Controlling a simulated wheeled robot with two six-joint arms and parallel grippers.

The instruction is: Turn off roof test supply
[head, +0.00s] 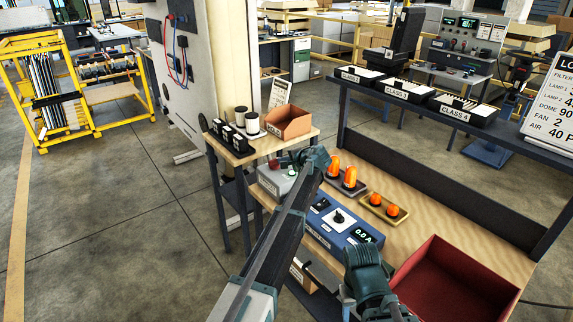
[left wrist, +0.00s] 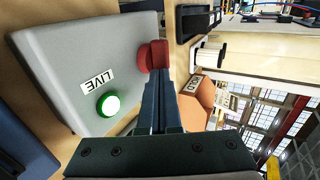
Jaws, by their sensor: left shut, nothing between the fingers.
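The roof test supply appears to be the grey box (head: 272,181) on the wooden bench, left of the blue unit. In the left wrist view the grey box (left wrist: 60,60) has a LIVE label (left wrist: 98,82), a green lamp (left wrist: 109,104) that is lit, and a red button (left wrist: 153,56) at its edge. My left gripper (left wrist: 160,80) is shut and empty, its fingertips at the red button; I cannot tell whether they touch. In the head view my left gripper (head: 290,161) is partly hidden by its wrist. My right arm shows at the bottom, without visible fingers.
A blue unit (head: 340,222) with a dial and lit display stands right of the grey box. Orange lamps (head: 349,176) and a red bin (head: 455,285) are on the bench. An orange-brown bin (head: 288,123) and white-topped spools (head: 252,124) stand behind on a side table.

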